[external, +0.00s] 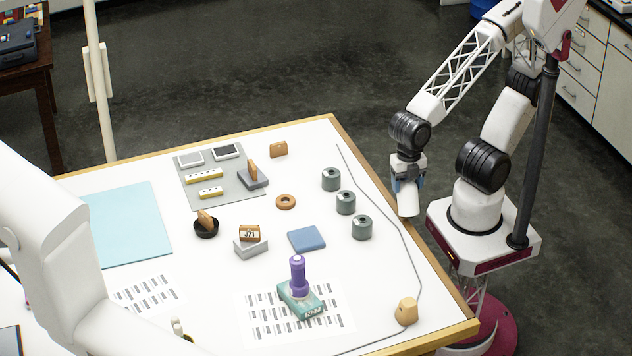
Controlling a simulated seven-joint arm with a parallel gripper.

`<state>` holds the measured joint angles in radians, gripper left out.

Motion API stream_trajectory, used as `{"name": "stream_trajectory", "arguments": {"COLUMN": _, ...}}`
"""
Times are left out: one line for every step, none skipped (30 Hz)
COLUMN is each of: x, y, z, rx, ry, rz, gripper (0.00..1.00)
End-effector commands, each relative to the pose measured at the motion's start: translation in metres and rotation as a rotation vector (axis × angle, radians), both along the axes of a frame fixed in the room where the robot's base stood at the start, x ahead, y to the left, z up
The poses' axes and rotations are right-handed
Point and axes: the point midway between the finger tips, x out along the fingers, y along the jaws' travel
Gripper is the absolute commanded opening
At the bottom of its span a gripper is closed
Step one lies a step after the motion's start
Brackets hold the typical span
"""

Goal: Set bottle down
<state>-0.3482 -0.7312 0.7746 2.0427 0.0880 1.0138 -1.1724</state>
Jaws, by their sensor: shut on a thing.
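A purple bottle (298,277) stands upright on a teal box (313,308) near the front of the white table (370,290), with no gripper touching it. My gripper (406,185) hangs near the table's right edge, pointing down, well to the right of and behind the purple bottle. It is shut on a pale, rounded object (408,204) below its wrist.
Several grey-green spools (346,203) stand near the right edge. A blue pad (306,239), a grey block (250,247), a black dish (206,227) and a grey mat (224,201) lie farther left. A grey cord (401,240) runs to a tan block (405,312). White structure blocks the left foreground.

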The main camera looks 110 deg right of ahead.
Motion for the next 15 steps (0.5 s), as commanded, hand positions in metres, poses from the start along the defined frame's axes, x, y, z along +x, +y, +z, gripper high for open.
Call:
{"name": "stream_trajectory", "arguments": {"x": -0.001, "y": 0.005, "z": 0.000, "rx": -0.019, "ry": 0.003, "rz": 0.024, "gripper": 0.39}}
{"name": "stream_trajectory", "arguments": {"x": -0.002, "y": 0.007, "z": 0.000, "rx": -0.033, "ry": 0.003, "rz": 0.037, "gripper": 0.39}}
{"name": "stream_trajectory", "arguments": {"x": -0.003, "y": 0.010, "z": 0.000, "rx": -0.049, "ry": 0.004, "rz": 0.055, "gripper": 0.39}}
{"name": "stream_trajectory", "arguments": {"x": -0.003, "y": 0.012, "z": 0.000, "rx": -0.062, "ry": 0.003, "rz": 0.069, "gripper": 0.39}}
{"name": "stream_trajectory", "arguments": {"x": -0.004, "y": 0.014, "z": 0.001, "rx": -0.075, "ry": 0.004, "rz": 0.081, "gripper": 0.39}}
{"name": "stream_trajectory", "arguments": {"x": -0.005, "y": 0.017, "z": 0.001, "rx": -0.093, "ry": 0.004, "rz": 0.100, "gripper": 0.39}}
{"name": "stream_trajectory", "arguments": {"x": -0.005, "y": 0.019, "z": 0.001, "rx": -0.105, "ry": 0.004, "rz": 0.113, "gripper": 0.39}}
{"name": "stream_trajectory", "arguments": {"x": -0.006, "y": 0.021, "z": 0.001, "rx": -0.118, "ry": 0.003, "rz": 0.127, "gripper": 0.39}}
{"name": "stream_trajectory", "arguments": {"x": -0.006, "y": 0.024, "z": 0.002, "rx": -0.134, "ry": 0.002, "rz": 0.145, "gripper": 0.39}}
{"name": "stream_trajectory", "arguments": {"x": -0.007, "y": 0.026, "z": 0.002, "rx": -0.149, "ry": 0.002, "rz": 0.157, "gripper": 0.39}}
{"name": "stream_trajectory", "arguments": {"x": -0.007, "y": 0.028, "z": 0.002, "rx": -0.161, "ry": 0.002, "rz": 0.170, "gripper": 0.39}}
{"name": "stream_trajectory", "arguments": {"x": -0.008, "y": 0.031, "z": 0.003, "rx": -0.179, "ry": 0.001, "rz": 0.190, "gripper": 0.39}}
{"name": "stream_trajectory", "arguments": {"x": -0.008, "y": 0.034, "z": 0.003, "rx": -0.191, "ry": -0.001, "rz": 0.203, "gripper": 0.39}}
{"name": "stream_trajectory", "arguments": {"x": -0.009, "y": 0.036, "z": 0.004, "rx": -0.204, "ry": -0.003, "rz": 0.216, "gripper": 0.39}}
{"name": "stream_trajectory", "arguments": {"x": -0.009, "y": 0.039, "z": 0.005, "rx": -0.220, "ry": -0.005, "rz": 0.235, "gripper": 0.39}}
